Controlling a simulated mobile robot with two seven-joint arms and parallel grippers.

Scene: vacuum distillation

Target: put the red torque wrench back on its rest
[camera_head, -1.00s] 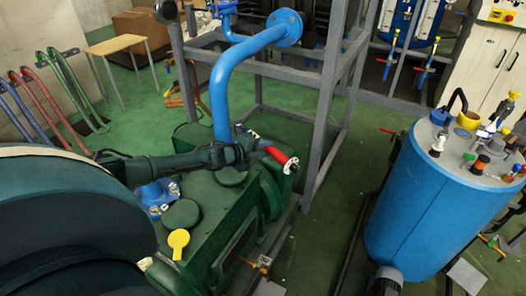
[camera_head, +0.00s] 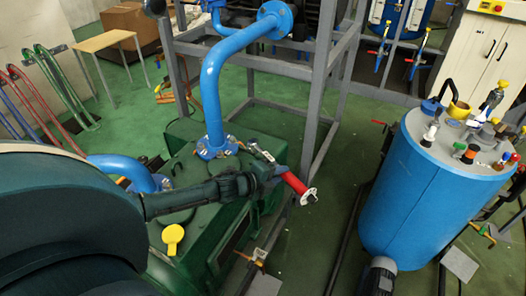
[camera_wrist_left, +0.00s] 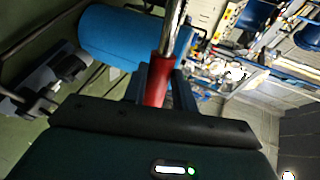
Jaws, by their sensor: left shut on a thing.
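The red torque wrench (camera_head: 295,184) is in my left gripper (camera_head: 274,174), above the right end of the green pump. Its red grip points down and right to a pale round end, and its metal shaft points up and left. In the left wrist view, the jaws are shut on the red handle (camera_wrist_left: 157,84), with the chrome shaft running up out of the picture. I cannot make out the wrench's rest in these views. My right gripper is not in view.
A blue pipe (camera_head: 212,85) rises from the green pump (camera_head: 190,262) close behind the gripper. A grey frame (camera_head: 322,100) stands behind. A blue tank (camera_head: 415,195) with bottles and tools on its lid is at right. Green floor lies between.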

